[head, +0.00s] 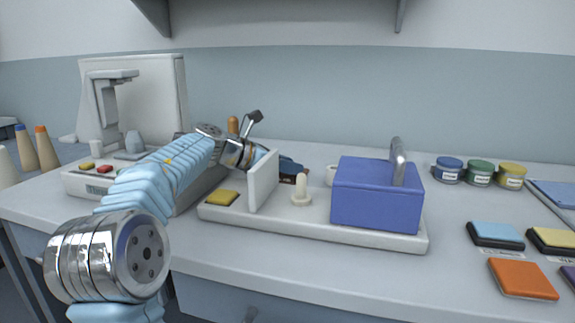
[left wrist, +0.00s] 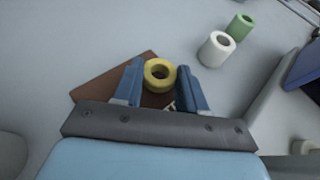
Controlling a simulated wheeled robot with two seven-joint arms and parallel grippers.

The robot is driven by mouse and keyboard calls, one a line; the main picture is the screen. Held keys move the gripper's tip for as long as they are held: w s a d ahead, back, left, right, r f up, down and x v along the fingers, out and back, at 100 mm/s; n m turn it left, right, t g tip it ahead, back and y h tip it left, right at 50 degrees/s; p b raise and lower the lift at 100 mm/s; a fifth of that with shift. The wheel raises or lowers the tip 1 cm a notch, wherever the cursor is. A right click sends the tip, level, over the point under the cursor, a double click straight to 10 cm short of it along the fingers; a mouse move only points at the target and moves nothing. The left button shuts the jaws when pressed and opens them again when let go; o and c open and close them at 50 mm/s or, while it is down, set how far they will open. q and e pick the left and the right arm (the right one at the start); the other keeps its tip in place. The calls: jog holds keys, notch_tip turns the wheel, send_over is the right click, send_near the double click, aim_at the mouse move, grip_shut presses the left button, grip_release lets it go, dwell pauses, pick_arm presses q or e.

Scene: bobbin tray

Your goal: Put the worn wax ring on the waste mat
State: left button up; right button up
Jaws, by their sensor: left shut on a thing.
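A yellow ring (left wrist: 160,75), which looks like the wax ring, sits between the two blue fingertips of my left gripper (left wrist: 161,84) in the left wrist view. The gripper is shut on it. Behind the ring lies a flat brown square mat (left wrist: 108,83), partly covered by the fingers and gripper body. Whether the ring touches the mat I cannot tell. In the head view my left gripper (head: 292,168) reaches behind the white upright panel (head: 263,181); the ring is hidden there. My right gripper is not in view.
A white roll (left wrist: 217,49) and a green roll (left wrist: 240,27) stand beyond the mat. A pale tray (head: 330,231) in front carries the panel, a yellow pad (head: 222,197), a white peg (head: 301,189) and a blue box (head: 376,195). Jars (head: 479,173) stand to the right.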

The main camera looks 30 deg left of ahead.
pick_arm(q)
jog(key=shift+f, duration=0.3)
jog(key=o, duration=1.1)
jog(key=shift+r, duration=0.3)
jog(key=shift+r+p, duration=0.5)
jog(key=shift+r, duration=0.05)
jog(key=v, duration=1.2)
jog(key=shift+f, duration=0.2)
